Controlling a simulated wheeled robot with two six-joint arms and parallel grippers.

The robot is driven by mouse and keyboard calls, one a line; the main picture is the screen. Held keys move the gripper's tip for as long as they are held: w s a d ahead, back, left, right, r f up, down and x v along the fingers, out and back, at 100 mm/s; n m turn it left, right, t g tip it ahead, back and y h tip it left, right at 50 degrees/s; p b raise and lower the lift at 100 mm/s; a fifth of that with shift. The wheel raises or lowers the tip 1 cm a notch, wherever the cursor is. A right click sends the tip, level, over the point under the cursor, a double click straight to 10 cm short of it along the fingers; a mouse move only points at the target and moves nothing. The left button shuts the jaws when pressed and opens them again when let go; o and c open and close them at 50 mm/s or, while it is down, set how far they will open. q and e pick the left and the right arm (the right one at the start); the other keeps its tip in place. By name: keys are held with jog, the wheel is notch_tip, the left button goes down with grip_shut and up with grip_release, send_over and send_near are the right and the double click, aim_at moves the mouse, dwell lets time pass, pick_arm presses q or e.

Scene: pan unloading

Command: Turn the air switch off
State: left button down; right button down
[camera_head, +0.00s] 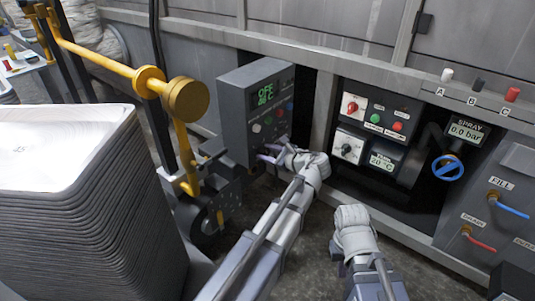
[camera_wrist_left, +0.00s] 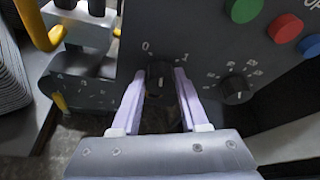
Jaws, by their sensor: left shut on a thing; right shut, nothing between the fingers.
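The grey control box (camera_head: 232,118) has a green display (camera_head: 265,95) reading OFF above a temperature. In the left wrist view, a black rotary knob (camera_wrist_left: 160,77) sits below the marks 0 and 1, on the face of the box. My left gripper (camera_head: 266,155) is at the lower part of that face. Its pale purple fingers (camera_wrist_left: 160,92) stand on both sides of the knob and are shut on it. Which mark the knob points to is hard to tell. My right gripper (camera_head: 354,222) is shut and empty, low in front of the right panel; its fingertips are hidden.
A second black knob (camera_wrist_left: 237,90) is just right of the held one. Green (camera_wrist_left: 243,10) and red (camera_wrist_left: 285,28) buttons are above. A stack of trays (camera_head: 90,210) and a yellow rail (camera_head: 100,58) stand left. A blue valve wheel (camera_head: 447,167) is at right.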

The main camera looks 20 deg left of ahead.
pick_arm(q)
jog(key=n, duration=0.1)
jog(key=n+t+b, duration=0.2)
jog(key=shift+s+f, duration=0.2)
jog(key=shift+s, duration=0.05)
jog(key=shift+a+n, duration=0.1)
jog(key=shift+n, duration=0.4)
jog(key=shift+c, duration=2.1)
grip_release()
jog(key=p+v, duration=0.1)
jog(key=v, duration=0.7)
jog(key=shift+a+f, duration=0.1)
jog(key=shift+a, duration=0.05)
